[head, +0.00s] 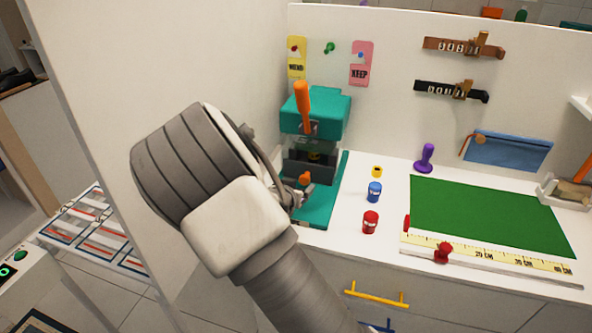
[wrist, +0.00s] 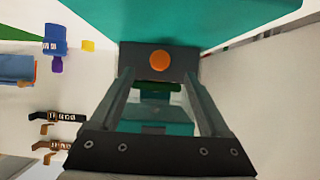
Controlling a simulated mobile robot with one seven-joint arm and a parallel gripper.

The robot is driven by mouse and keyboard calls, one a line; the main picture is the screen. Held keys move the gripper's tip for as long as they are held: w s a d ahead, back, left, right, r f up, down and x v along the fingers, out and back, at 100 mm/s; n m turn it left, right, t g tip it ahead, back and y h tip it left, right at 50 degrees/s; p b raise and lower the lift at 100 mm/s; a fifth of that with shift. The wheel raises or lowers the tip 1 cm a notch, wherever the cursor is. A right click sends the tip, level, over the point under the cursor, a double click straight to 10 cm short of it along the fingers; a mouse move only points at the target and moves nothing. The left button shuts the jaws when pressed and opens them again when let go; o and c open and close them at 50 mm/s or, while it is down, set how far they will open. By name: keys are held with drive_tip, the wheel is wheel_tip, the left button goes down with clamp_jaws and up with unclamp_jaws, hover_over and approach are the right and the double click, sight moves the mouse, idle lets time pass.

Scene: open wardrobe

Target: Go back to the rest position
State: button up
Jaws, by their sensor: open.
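My gripper (head: 298,195) shows in the head view at the end of my grey and white arm, low at the front of a teal press-like machine (head: 318,112). My own arm partly hides it there. In the wrist view the two grey fingers of my gripper (wrist: 160,80) stand apart, with nothing held between them. An orange round knob (wrist: 160,61) on a dark block shows just beyond the fingertips. I cannot tell whether the fingers touch the machine. The machine has an orange lever (head: 302,106) standing up and a teal base (head: 322,210).
A yellow (head: 377,171), a blue (head: 374,192) and a red small container (head: 370,222) stand right of the machine. A green mat (head: 490,215) and a ruler (head: 480,256) lie further right. A tall white panel (head: 130,60) rises at left. A drawer with a yellow handle (head: 376,298) is below.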

drive_tip(key=shift+s+d+r+g+y, duration=0.2)
drive_tip(key=shift+s+r+g+y, duration=0.1)
drive_tip(key=shift+r, duration=0.15)
drive_tip(key=s+d+r+n+g+y+p, duration=0.15)
drive_tip(key=s+r+g+y, duration=0.35)
drive_tip(key=s+r, duration=1)
drive_tip(key=s+d+r+n, duration=0.1)
drive_tip(key=s+d+r, duration=0.2)
drive_tip(key=s, duration=0.7)
drive_tip(key=s+d+r+n+h+p, duration=0.1)
drive_tip(key=s+d+r, duration=0.2)
drive_tip(key=s, duration=0.7)
drive_tip(key=shift+s+d+r+g, duration=0.15)
drive_tip(key=shift+d+r+g, duration=0.25)
drive_tip(key=shift+d, duration=0.8)
